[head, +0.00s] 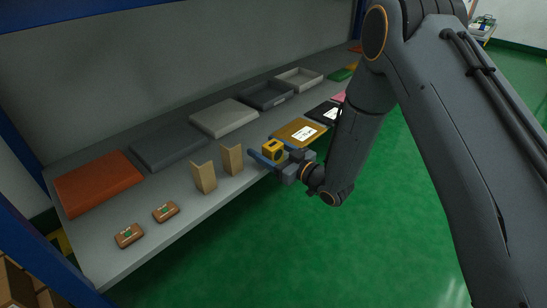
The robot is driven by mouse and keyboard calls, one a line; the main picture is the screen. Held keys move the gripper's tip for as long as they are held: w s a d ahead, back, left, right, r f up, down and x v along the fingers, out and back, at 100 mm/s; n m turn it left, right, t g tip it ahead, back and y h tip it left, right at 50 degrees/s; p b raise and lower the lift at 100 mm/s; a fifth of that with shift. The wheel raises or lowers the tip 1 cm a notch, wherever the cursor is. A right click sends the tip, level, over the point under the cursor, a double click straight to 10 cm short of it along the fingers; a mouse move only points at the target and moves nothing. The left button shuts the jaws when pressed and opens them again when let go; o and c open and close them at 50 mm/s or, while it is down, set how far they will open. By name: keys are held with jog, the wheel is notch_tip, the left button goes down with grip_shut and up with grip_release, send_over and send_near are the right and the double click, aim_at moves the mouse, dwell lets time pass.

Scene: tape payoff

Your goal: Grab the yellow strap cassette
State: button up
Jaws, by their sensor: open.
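The yellow strap cassette (272,150) stands on the grey shelf near its front edge, in the middle of the head view. It is a small yellow block with a dark marking on its face. My gripper (262,156) is at the cassette, with blue fingers spread open. One finger shows in front and to the left of the cassette, and the other shows partly behind it on the right. Whether the fingers touch the cassette cannot be told from this view.
Two tan cardboard pieces (203,177) stand left of the cassette, with two small brown packs (129,235) farther left. A brown envelope (298,132) lies just right. An orange case (97,183) and grey trays (224,117) line the back. Green floor (230,260) is clear in front.

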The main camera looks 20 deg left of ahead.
jog(key=shift+w+a, duration=0.35)
jog(key=shift+a, duration=0.25)
jog(key=c, duration=1.3)
jog(key=shift+r, duration=0.15)
